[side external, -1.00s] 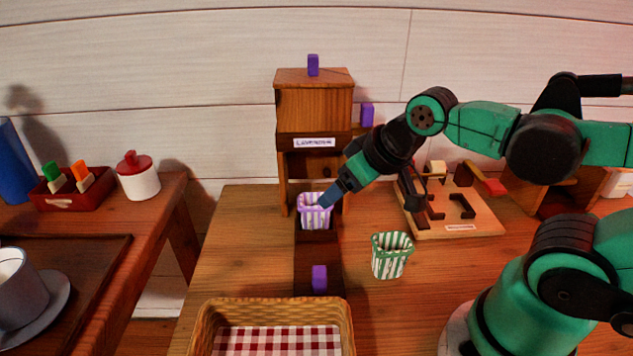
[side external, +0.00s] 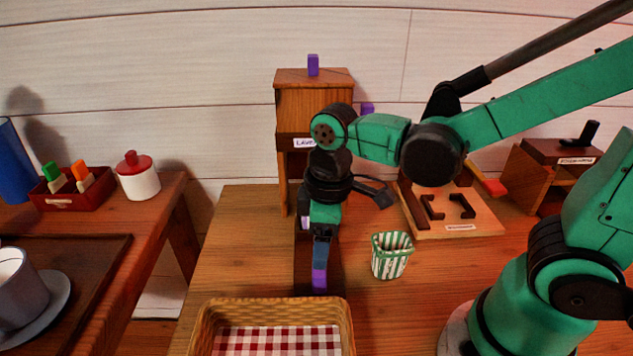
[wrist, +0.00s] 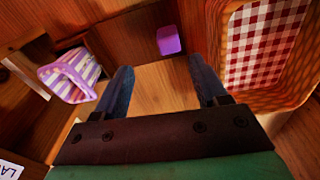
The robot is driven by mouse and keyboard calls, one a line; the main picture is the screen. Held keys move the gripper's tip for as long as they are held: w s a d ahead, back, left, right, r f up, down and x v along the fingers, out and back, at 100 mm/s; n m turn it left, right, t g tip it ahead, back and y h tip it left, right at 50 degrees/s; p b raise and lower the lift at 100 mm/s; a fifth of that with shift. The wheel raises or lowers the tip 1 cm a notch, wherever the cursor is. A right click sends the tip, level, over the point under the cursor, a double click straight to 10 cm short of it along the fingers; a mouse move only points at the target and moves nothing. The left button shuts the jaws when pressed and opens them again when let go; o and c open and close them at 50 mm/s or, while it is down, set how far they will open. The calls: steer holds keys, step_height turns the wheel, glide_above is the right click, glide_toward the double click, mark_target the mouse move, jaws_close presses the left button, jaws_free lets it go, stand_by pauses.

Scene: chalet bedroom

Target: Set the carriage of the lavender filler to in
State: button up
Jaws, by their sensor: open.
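The lavender filler (side external: 312,98) is a wooden cabinet with a partly hidden white label. Its carriage (side external: 303,268) is a dark board reaching out of the front along the table. A purple knob (side external: 319,280) stands near the carriage's front end. A lilac-striped cup is mostly hidden behind my arm in the side view; the wrist view shows it (wrist: 70,76) to the left. My gripper (side external: 320,263) points down at the knob. In the wrist view its open, empty fingers (wrist: 160,66) are apart, with the knob (wrist: 168,40) just beyond their tips.
A wicker basket (side external: 200,327) with a checked cloth sits close in front of the carriage. A green-striped cup (side external: 390,256) stands to the right. A wooden board with dark pieces (side external: 462,225) lies behind it. Purple blocks are on the filler's top (side external: 313,65) and right side (side external: 367,108).

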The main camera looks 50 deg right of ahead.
mark_target(319, 273)
steer(key=shift+s+a+f+n+g, duration=0.15)
steer(key=shift+a+f+n+g, duration=0.25)
steer(key=shift+f+n+g, duration=0.15)
steer(key=shift+f, duration=2.75)
jaws_close()
